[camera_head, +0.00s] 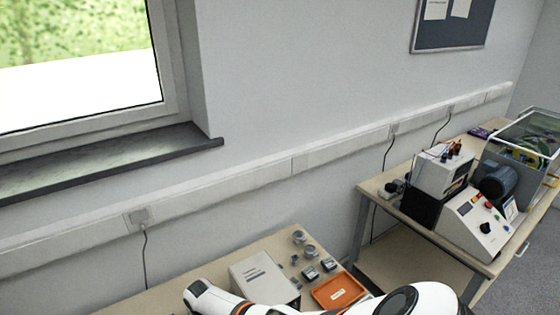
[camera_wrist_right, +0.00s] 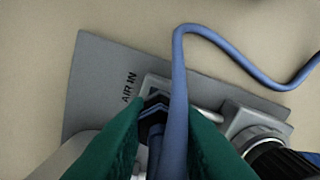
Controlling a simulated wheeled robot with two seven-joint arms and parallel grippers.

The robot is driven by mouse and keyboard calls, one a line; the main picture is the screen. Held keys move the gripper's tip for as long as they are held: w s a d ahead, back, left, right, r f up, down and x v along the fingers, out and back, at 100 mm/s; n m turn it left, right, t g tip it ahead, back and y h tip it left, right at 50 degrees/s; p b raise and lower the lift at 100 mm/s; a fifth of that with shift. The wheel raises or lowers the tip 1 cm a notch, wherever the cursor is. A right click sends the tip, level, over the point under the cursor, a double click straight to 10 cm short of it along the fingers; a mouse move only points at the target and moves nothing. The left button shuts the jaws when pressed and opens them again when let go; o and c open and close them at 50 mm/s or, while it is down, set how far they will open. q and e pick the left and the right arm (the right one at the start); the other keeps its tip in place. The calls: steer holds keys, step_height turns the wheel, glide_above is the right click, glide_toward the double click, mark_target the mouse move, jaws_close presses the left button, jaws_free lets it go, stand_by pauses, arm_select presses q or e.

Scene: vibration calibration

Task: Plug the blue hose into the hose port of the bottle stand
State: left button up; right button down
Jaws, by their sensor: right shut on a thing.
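The blue hose (camera_wrist_right: 176,80) runs between the green fingers of my right gripper (camera_wrist_right: 168,112), which is shut on it in the right wrist view. It rises from the fingers, bends over and trails off to the right. A black hex fitting (camera_wrist_right: 153,112) shows beside the hose at the left finger, on a light block. The grey plate (camera_wrist_right: 95,80) of the stand is marked "AIR IN" next to it. The fingers hide the hose's end, and I cannot tell if it is in the port. My left gripper is not in view.
A dark round part on a grey block (camera_wrist_right: 255,137) stands close to the right finger. In the head view, an orange tray (camera_head: 338,291), a white box (camera_head: 264,279) and small parts are on the near table. A second table (camera_head: 385,201) holds instruments at right.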

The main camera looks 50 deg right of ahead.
steer(key=shift+s, duration=0.1)
steer(key=shift+m, duration=0.7)
steer(key=m, duration=0.2)
steer(key=shift+f+m+p, duration=0.1)
steer(key=shift+m+p, duration=0.2)
steer(key=shift+p, duration=0.05)
steer(key=c, duration=1.2)
jaws_free()
steer(key=shift+o, duration=0.2)
